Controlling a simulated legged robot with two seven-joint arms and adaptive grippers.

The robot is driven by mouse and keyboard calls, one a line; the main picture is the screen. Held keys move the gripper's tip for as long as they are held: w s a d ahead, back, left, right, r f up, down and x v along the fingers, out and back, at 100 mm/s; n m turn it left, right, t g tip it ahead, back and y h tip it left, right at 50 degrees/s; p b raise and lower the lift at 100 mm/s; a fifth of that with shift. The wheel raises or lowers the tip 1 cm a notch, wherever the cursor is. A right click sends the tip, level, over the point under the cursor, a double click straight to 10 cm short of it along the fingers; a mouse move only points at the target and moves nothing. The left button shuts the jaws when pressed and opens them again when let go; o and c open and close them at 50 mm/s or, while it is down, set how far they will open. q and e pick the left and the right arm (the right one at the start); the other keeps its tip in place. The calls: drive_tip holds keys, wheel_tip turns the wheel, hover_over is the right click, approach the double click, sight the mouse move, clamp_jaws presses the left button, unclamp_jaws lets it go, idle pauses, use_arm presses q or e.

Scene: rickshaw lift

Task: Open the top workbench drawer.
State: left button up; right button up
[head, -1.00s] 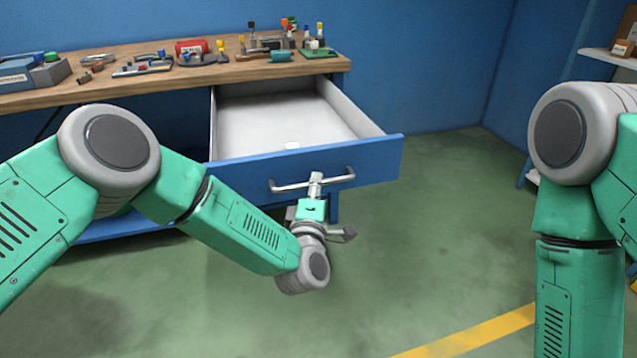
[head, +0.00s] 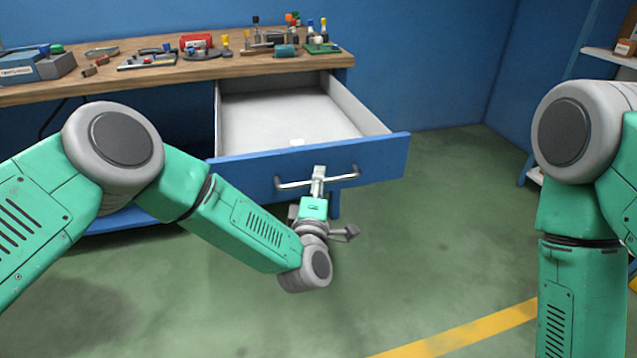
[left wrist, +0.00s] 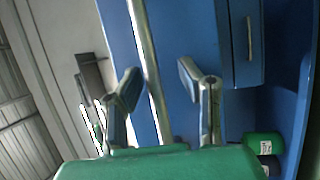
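The top workbench drawer (head: 375,158) has a blue front and pale inside, and stands well out from the workbench (head: 130,85). Its silver bar handle (head: 345,177) runs across the front and also shows in the left wrist view (left wrist: 143,35). My left gripper (head: 318,175) is at the middle of the handle. In the left wrist view its two fingers (left wrist: 158,80) are apart, with the bar between them and gaps visible beside it. I cannot tell whether either finger touches the bar. My right arm is at the right, its gripper outside the head view.
A shelf (head: 610,57) stands at the far right. The green floor in front of and right of the drawer is clear, with a yellow line (head: 470,333).

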use_arm(q)
drive_tip(key=d+v, duration=0.1)
drive_tip(key=v, duration=1.1)
drive_tip(key=shift+a, duration=0.4)
